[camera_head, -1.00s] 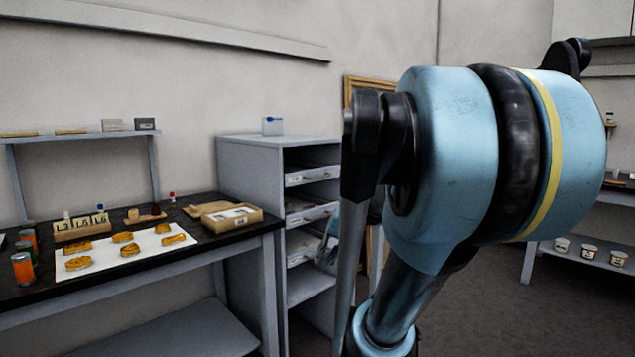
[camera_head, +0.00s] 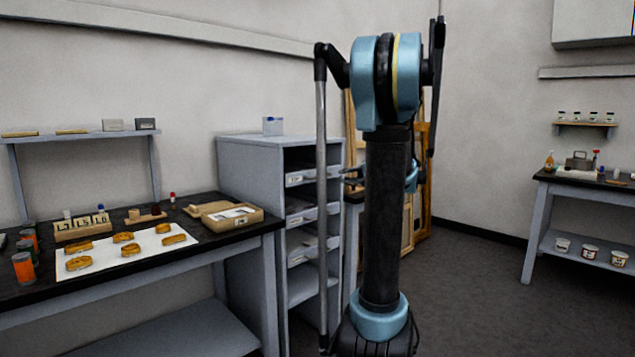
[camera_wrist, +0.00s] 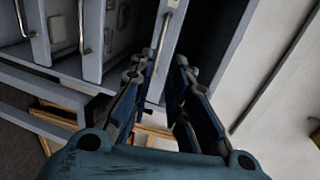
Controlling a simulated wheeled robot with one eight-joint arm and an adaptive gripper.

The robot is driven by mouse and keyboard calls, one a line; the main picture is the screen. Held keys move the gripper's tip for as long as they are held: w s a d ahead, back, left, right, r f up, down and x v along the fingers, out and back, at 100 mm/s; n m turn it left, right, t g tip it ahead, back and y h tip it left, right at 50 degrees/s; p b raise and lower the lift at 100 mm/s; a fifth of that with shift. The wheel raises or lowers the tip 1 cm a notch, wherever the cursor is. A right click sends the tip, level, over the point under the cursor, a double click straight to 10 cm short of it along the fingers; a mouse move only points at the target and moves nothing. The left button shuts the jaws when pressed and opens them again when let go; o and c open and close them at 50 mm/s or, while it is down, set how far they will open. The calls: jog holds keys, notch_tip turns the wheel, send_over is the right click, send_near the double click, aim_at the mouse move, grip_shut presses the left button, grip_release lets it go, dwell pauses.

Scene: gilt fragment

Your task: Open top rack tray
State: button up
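The grey rack (camera_head: 252,195) stands left of my arm with its open front to the right. Its top tray (camera_head: 303,178) has a pale front with a label, above two similar trays. A tray front with a metal bar handle (camera_wrist: 161,32) lies just beyond the fingertips, beside a dark opening. I cannot tell whether a finger touches the handle.
A black-topped table (camera_head: 125,279) with several gilt pieces on a white sheet stands left of the rack. A small box (camera_head: 272,126) sits on top of the rack. Wooden frames (camera_head: 420,205) lean behind my arm. Floor at the right is clear before another bench (camera_head: 535,220).

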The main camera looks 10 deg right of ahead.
jog(key=x, duration=1.7)
jog(key=shift+w, duration=0.25)
grip_shut()
